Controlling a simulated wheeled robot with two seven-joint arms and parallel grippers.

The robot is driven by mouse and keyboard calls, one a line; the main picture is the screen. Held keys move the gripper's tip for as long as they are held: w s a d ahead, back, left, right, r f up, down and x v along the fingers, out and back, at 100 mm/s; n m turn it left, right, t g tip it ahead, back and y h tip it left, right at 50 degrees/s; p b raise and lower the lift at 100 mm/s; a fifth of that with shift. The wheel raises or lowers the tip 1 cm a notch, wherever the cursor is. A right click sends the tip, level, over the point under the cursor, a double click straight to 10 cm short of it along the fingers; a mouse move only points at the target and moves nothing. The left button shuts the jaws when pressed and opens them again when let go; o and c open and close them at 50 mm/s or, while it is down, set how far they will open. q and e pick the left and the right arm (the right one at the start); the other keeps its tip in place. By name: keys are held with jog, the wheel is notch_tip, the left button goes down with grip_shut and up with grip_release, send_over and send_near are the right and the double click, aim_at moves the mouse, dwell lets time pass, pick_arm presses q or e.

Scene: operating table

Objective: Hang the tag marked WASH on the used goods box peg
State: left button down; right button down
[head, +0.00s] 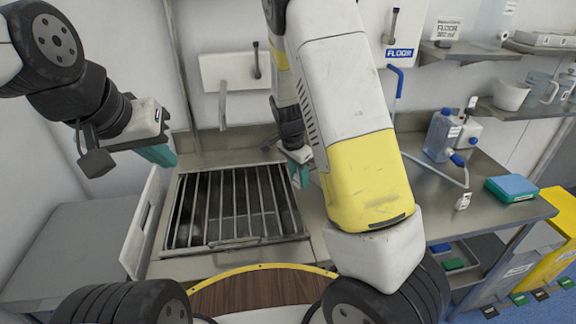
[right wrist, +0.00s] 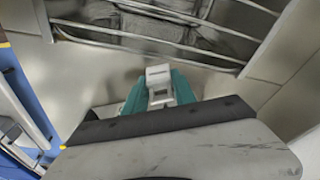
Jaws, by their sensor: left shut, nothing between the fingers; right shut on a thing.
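My right gripper (head: 299,174) is shut on a small white tag (right wrist: 159,88), seen between its teal fingertips (right wrist: 160,92) in the right wrist view. The tag has a dark marking too small to read, so I cannot tell whether it says WASH. In the head view this gripper is over the right edge of the sink grate, partly behind my own arm. My left gripper (head: 158,154) is shut and empty at the left, above the grate's far left corner. I cannot make out which thing is the used goods box or its peg.
A barred sink grate (head: 240,200) lies in the middle. Wall panels with dark handles, one labelled FLOOR (head: 400,53), are behind. A yellow box (head: 557,225) is far right.

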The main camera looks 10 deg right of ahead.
jog(key=shift+w+d+f, duration=0.1)
jog(key=shift+w+d, duration=0.25)
jog(key=shift+d, duration=0.35)
jog(key=shift+w+d+f, duration=0.1)
jog(key=shift+w+d, duration=0.25)
jog(key=shift+d, duration=0.3)
jog(key=shift+w+d+f, duration=0.25)
jog(key=shift+d+f, duration=0.1)
jog(key=shift+d, duration=0.2)
jog(key=shift+f, duration=0.1)
jog(key=c, duration=0.9)
grip_release()
jog(key=shift+c, duration=0.2)
